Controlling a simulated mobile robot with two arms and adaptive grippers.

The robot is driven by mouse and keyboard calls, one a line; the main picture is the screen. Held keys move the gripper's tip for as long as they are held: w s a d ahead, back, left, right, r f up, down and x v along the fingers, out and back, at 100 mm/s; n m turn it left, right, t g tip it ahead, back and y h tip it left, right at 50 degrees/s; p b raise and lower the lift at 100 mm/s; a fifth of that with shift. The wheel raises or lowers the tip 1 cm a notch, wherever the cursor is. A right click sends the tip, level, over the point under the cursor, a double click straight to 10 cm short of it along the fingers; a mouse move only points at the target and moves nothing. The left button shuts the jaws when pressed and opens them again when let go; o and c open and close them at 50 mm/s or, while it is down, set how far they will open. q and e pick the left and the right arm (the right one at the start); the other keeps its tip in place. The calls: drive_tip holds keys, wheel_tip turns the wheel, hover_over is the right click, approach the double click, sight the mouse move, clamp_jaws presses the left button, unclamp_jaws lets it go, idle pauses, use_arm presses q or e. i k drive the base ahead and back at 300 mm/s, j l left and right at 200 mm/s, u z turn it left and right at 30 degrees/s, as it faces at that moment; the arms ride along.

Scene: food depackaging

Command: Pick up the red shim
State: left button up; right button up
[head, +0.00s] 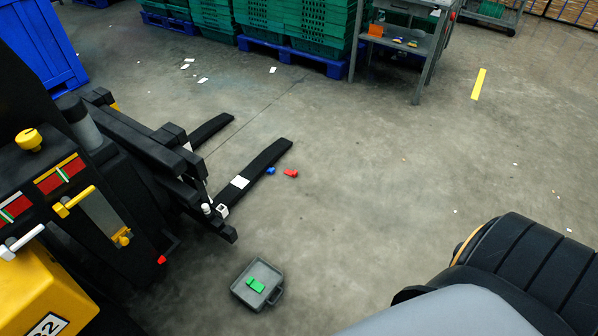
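A small red shim (291,173) lies on the concrete floor, just right of the long black fork near the middle of the head view. A blue shim (271,170) lies to its left, between it and the fork. A green shim (255,285) lies in a small grey tray (240,293) with a handle, on the floor nearer to me. Neither of my grippers shows in this view, so their distance from the red shim cannot be seen.
A yellow and black forklift (45,285) fills the left side, its forks (262,162) low over the floor. Green crates (315,25) on blue pallets (320,62) and a grey metal table (417,88) stand at the back. Floor right of the red shim is clear.

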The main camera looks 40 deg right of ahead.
sight(289, 173)
drive_tip(key=i+l, duration=0.1)
drive_tip(key=l, duration=0.4)
drive_tip(key=i+l, duration=0.1)
drive_tip(key=l, duration=0.45)
drive_tip(key=i+l, duration=0.1)
drive_tip(key=l, duration=0.4)
drive_tip(key=i+l, duration=0.15)
drive_tip(key=l, duration=0.35)
drive_tip(key=i+l, duration=0.1)
drive_tip(key=l, duration=0.4)
